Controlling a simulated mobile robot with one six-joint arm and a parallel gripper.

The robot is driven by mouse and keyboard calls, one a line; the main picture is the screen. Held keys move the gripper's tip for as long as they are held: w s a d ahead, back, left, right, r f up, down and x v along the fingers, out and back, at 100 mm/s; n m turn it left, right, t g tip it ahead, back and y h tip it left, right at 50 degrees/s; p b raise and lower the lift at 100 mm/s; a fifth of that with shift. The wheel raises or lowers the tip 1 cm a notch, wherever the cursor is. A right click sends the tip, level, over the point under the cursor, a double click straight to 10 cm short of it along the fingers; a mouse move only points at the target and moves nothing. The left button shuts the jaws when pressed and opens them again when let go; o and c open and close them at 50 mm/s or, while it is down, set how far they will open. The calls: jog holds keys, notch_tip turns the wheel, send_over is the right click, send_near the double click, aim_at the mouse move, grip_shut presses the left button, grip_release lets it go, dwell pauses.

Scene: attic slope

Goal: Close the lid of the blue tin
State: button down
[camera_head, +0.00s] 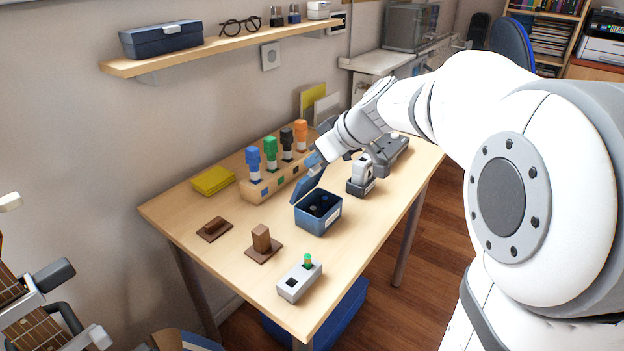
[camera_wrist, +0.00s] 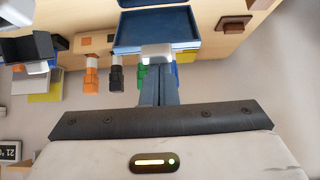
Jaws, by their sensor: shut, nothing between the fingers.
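The blue tin (camera_head: 318,220) stands on the wooden table with dark round items inside. Its lid (camera_head: 308,189) is open, standing tilted up from the tin's back edge. In the wrist view the lid (camera_wrist: 156,28) fills the top middle, with a strip of the tin (camera_wrist: 145,3) beyond it. My gripper (camera_head: 315,161) is at the raised top end of the lid, on its back side. In the wrist view my gripper (camera_wrist: 158,62) is shut and empty, its tips at the lid's near edge. I cannot tell whether they touch it.
A wooden block with several coloured-top stamps (camera_head: 269,178) stands behind the tin. A dark stapler-like device (camera_head: 360,182) stands to its right. A grey box with a green button (camera_head: 300,281) and a brown block on a base (camera_head: 262,243) are in front. A wall shelf (camera_head: 220,48) hangs above.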

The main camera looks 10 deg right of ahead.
jog(key=d+f+t+y+b, duration=0.1)
jog(key=b, duration=0.1)
jog(key=shift+s+f+b, duration=0.15)
jog(key=shift+s+b, duration=0.25)
jog(key=shift+r, duration=0.45)
jog(key=shift+f, duration=0.1)
